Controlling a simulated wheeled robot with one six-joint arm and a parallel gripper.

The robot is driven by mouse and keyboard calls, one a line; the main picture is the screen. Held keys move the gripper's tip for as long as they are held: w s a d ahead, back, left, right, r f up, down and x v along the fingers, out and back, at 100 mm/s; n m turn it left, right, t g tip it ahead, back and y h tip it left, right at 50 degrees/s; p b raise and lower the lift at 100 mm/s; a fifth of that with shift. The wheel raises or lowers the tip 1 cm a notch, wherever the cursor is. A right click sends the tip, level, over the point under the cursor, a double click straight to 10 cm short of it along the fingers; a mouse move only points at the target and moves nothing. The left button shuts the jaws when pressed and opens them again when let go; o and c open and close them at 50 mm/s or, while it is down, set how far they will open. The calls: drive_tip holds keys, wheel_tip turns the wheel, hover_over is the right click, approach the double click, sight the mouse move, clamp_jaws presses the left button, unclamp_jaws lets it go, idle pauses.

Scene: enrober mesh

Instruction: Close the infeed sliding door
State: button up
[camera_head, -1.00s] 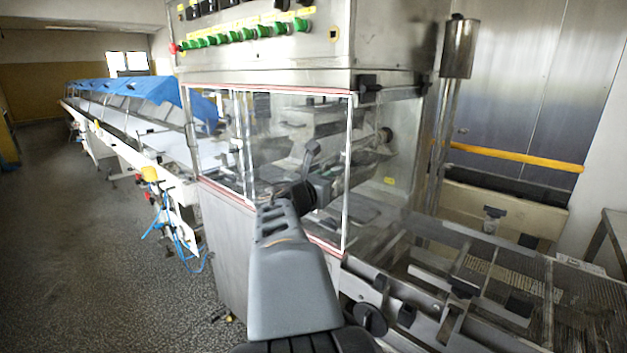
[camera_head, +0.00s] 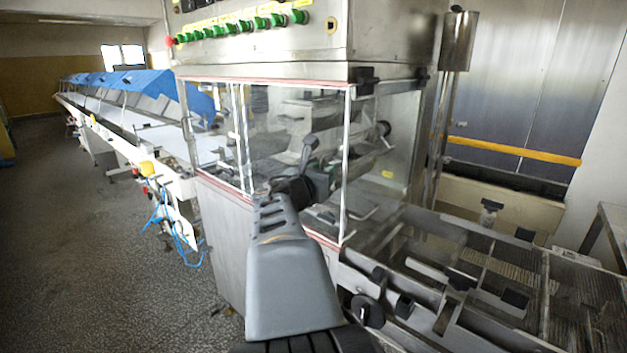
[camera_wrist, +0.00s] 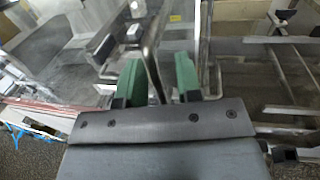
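The infeed sliding door (camera_head: 270,125) is a clear panel with pale upright edges, set between red-edged rails on the near face of the steel machine. One pale upright stands at the near right corner and others further left; I cannot tell exactly where the door ends. My arm reaches up to this face and hides part of its lower middle. In the wrist view my gripper (camera_wrist: 158,68) has its two green fingers apart. A thin metal upright (camera_wrist: 152,66) passes between them, with a gap to the right finger. I cannot tell whether the left finger touches it.
A control panel with green knobs (camera_head: 240,25) sits above the door. An open metal infeed conveyor frame (camera_head: 480,270) extends to the right. A long line with blue covers (camera_head: 140,85) runs back on the left. Blue cables (camera_head: 175,230) hang beside it; the floor at left is clear.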

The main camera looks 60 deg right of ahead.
drive_tip(key=a+p, duration=0.1)
drive_tip(key=a, duration=1.2)
drive_tip(key=shift+s+a, duration=0.25)
drive_tip(key=shift+s, duration=0.1)
drive_tip(key=w+a+f+m+t+y+p, duration=0.2)
drive_tip(key=w+a+f+m+y+p, duration=0.15)
drive_tip(key=a+f+m+y, duration=0.7)
drive_tip(key=a+f+m+y+p, duration=0.1)
drive_tip(key=a+f+m+y, duration=0.1)
drive_tip(key=a, duration=0.5)
drive_tip(key=a+f+m+y+p, duration=0.1)
drive_tip(key=a+f+m+y, duration=0.2)
drive_tip(key=a+m+y, duration=0.2)
drive_tip(key=a, duration=0.2)
drive_tip(key=shift+w+a+f+t+p, duration=0.2)
drive_tip(key=shift+a+f+t+p, duration=0.1)
drive_tip(key=shift+f+p, duration=0.1)
drive_tip(key=shift+m, duration=0.25)
